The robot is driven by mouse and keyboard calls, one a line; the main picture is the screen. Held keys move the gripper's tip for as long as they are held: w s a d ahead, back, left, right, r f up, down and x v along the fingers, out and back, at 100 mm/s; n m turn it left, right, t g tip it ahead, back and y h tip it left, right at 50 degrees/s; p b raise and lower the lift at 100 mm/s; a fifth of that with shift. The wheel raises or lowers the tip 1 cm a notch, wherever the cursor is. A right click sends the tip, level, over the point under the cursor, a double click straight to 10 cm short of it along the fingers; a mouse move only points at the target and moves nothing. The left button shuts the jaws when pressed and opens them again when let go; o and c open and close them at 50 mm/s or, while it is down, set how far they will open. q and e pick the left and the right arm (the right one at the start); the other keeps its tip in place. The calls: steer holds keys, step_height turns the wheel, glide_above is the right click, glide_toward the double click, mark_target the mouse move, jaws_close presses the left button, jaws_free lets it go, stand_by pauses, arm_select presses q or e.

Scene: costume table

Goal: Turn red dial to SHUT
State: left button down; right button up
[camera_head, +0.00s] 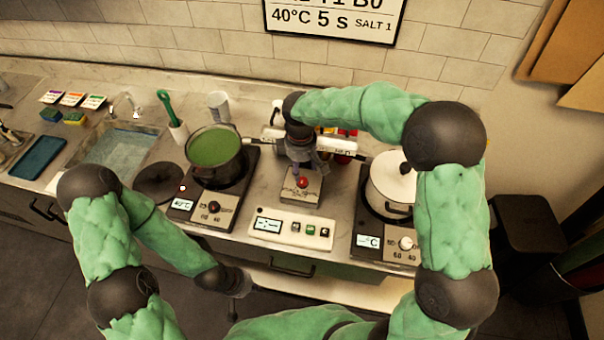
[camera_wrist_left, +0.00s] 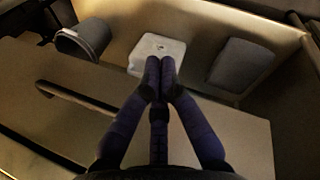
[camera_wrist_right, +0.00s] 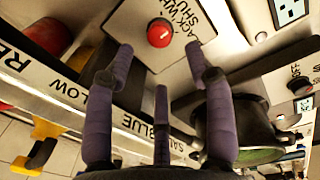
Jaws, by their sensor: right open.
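The red dial (camera_head: 302,183) sits on a small grey box (camera_head: 312,196) at the middle of the counter. It also shows in the right wrist view (camera_wrist_right: 160,33), beside printed lettering partly reading "SHU". The dial's pointer direction cannot be made out. My right gripper (camera_head: 301,170) is over the box; in the right wrist view its fingers (camera_wrist_right: 160,52) are apart, one on each side of the dial, with nothing between them. Contact with the dial cannot be told. My left gripper (camera_head: 238,300) is low in front of the counter, fingertips together and empty in the left wrist view (camera_wrist_left: 160,66).
A green-filled pot (camera_head: 214,150) on a hotplate stands left of the box, and a white pot (camera_head: 391,184) stands right. A white button panel (camera_head: 290,230) lies in front. A labelled rack (camera_wrist_right: 90,103) is close behind my right gripper. A sink (camera_head: 120,150) is further left.

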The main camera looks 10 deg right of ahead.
steer(key=shift+s+a+r, duration=0.1)
steer(key=shift+r, duration=2.5)
